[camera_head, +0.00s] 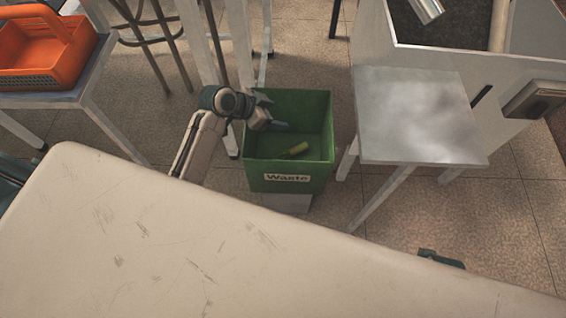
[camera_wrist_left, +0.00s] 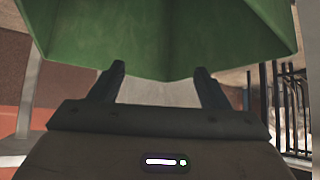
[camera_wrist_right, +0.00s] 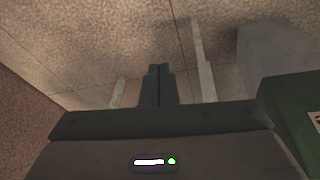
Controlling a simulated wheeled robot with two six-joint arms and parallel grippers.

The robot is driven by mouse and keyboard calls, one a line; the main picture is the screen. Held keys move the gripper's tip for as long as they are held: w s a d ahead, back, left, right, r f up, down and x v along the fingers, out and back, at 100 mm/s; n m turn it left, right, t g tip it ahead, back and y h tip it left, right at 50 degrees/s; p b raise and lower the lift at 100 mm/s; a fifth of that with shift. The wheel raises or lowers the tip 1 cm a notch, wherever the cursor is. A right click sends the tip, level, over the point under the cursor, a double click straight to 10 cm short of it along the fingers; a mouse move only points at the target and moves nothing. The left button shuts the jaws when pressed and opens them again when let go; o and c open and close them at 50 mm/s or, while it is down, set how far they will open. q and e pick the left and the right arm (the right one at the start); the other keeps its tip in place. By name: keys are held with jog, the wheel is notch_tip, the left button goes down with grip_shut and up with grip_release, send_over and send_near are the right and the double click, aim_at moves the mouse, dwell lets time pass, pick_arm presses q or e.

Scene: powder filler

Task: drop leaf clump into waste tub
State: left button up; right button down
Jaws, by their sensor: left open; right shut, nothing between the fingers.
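My right gripper (camera_wrist_right: 160,85) is shut and empty, pointing over the floor, with the tub's side (camera_wrist_right: 292,110) at the right edge.
The beige table (camera_head: 150,240) fills the front left. A grey side table (camera_head: 415,115) stands right of the tub, beside a white bench (camera_head: 500,70). An orange basket (camera_head: 45,55) sits on a stand at the back left. Stool and table legs are behind the tub.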

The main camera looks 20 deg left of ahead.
pick_arm(q)
jog(key=v, duration=1)
pick_arm(e)
notch_tip(320, 180, down, 2)
jog(key=shift+d+f, duration=0.1)
jog(key=shift+f, duration=0.05)
pick_arm(q)
jog(key=shift+f, duration=0.1)
